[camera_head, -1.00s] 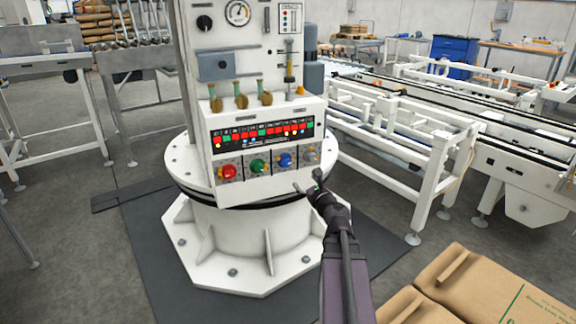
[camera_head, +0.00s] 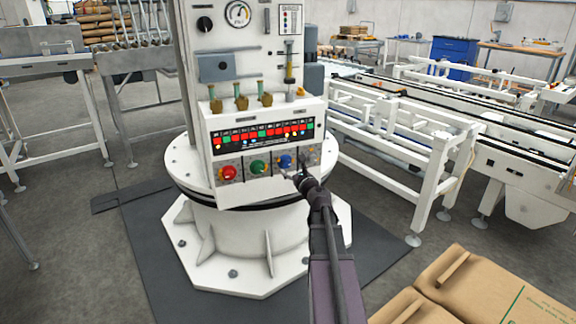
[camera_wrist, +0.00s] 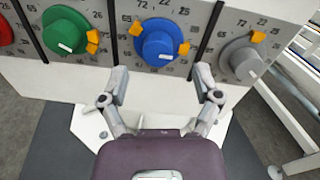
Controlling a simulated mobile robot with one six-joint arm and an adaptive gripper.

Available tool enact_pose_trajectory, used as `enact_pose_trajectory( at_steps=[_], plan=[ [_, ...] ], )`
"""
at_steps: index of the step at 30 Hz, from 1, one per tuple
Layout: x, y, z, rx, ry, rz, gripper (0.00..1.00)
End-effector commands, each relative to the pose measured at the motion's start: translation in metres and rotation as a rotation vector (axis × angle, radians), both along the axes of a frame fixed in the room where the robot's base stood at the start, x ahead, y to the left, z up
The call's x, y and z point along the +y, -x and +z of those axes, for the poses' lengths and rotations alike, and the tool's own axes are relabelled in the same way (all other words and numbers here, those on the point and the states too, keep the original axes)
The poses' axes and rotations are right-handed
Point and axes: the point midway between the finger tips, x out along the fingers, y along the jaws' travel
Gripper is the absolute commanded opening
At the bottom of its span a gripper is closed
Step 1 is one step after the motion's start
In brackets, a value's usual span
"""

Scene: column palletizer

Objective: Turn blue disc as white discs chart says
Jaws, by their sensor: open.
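The blue disc (camera_head: 285,161) is a knob on the front of the white control box, between the green and grey knobs. In the wrist view the blue disc (camera_wrist: 157,43) has a white mark pointing down and slightly right, with orange markers at its upper left and right. My gripper (camera_wrist: 161,82) is open and empty, its fingers below and to either side of the blue disc, apart from it. In the head view my gripper (camera_head: 293,177) is just below it. A small white chart (camera_head: 291,18) with coloured dots is high on the panel; its writing is too small to read.

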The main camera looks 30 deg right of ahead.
Motion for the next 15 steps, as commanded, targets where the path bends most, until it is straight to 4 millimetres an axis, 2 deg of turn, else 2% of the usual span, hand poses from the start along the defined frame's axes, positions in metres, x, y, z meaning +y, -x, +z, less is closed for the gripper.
enact_pose_trajectory(
  at_steps=[1, 6, 15],
  plan=[
    [-0.002, -0.010, 0.000, 0.000, 0.000, 0.001, 0.81],
    [-0.005, -0.029, 0.000, 0.000, 0.000, 0.001, 0.81],
    [-0.006, -0.040, 0.000, 0.000, 0.000, 0.000, 0.81]
  ],
)
